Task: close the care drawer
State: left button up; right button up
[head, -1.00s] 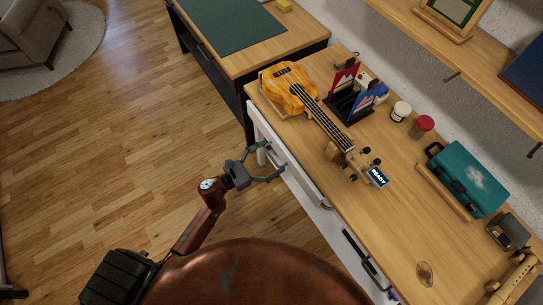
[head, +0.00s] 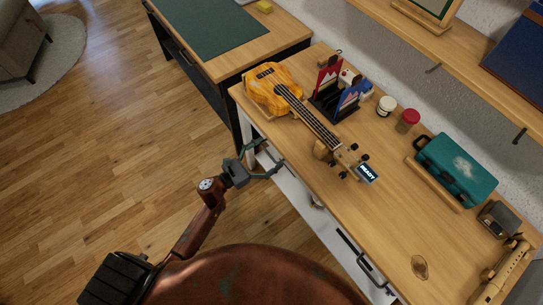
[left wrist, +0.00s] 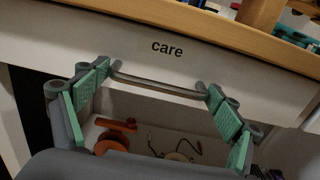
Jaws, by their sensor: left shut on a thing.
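The care drawer (left wrist: 215,66) has a white front with the word "care" on it, in the left wrist view. Its front sits right under the wooden tabletop edge, and no open drawer interior shows above it. Its metal bar handle (left wrist: 158,86) spans between the fingertips of my left gripper (left wrist: 163,80), one fingertip at each end. In the head view my left gripper (head: 271,157) is at the desk's front edge, shut on this handle and hiding much of the drawer front. My right gripper is not in view.
The desk top (head: 385,235) holds a ukulele (head: 273,90), a teal case (head: 458,170) and two jars. Below the care drawer an open white space holds an orange item (left wrist: 112,143) and cables. A dark handle (head: 354,252) is further right.

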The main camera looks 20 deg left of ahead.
pick_arm(q)
jog(key=shift+w+r, duration=0.1)
jog(key=o, duration=1.3)
jog(key=shift+o, duration=0.4)
jog(key=shift+w+d, duration=0.1)
jog(key=v, duration=1.2)
